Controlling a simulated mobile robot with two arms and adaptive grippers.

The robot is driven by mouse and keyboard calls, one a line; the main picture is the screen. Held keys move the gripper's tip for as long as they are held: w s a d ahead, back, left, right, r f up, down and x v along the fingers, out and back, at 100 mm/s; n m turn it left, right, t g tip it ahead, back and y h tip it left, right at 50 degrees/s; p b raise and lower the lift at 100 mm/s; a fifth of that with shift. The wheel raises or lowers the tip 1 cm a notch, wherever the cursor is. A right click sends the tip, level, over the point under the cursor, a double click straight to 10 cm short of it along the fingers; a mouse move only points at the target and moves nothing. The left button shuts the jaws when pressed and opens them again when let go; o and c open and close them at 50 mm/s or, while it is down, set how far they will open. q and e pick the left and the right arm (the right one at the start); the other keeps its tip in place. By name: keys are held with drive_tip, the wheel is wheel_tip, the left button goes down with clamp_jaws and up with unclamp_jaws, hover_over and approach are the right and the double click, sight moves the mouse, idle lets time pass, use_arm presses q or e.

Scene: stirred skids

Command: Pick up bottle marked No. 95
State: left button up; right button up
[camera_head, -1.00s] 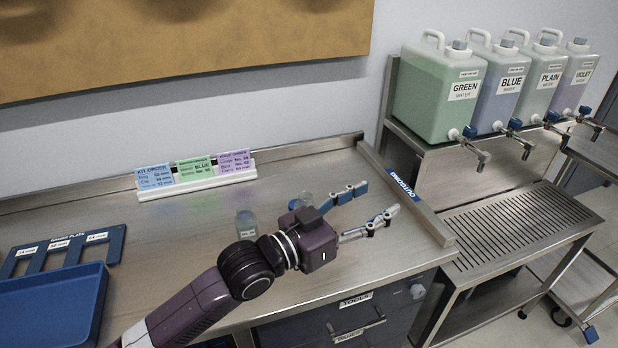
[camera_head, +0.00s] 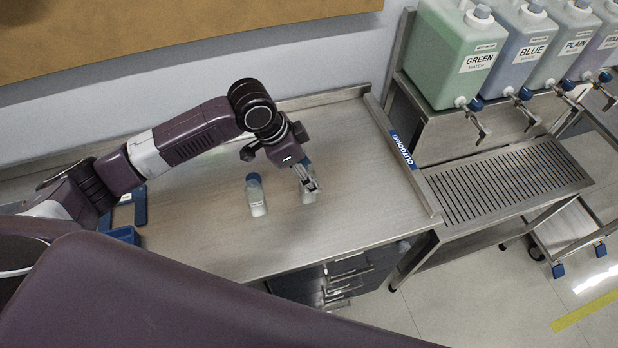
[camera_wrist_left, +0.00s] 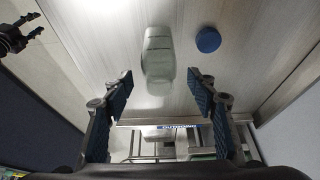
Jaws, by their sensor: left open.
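No number on either bottle is legible. My right gripper (camera_wrist_left: 36,25) is small at the wrist view's upper left, fingers apart.
The bench (camera_head: 370,200) is clear around the bottles. Its raised right edge carries an OUTGOING label (camera_head: 403,150). Green (camera_head: 455,60) and blue (camera_head: 520,50) water containers with taps stand beyond.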

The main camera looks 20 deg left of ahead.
use_arm(q)
drive_tip(key=p+x, duration=0.2)
drive_tip(key=x, duration=0.2)
drive_tip(key=shift+d+f, duration=0.15)
drive_tip(key=shift+f, duration=0.15)
drive_tip(key=shift+w+d+f, duration=0.15)
drive_tip(key=shift+f, duration=0.45)
drive_tip(key=c, duration=1.2)
drive_tip(key=shift+c, duration=0.3)
drive_tip(key=shift+r, duration=0.2)
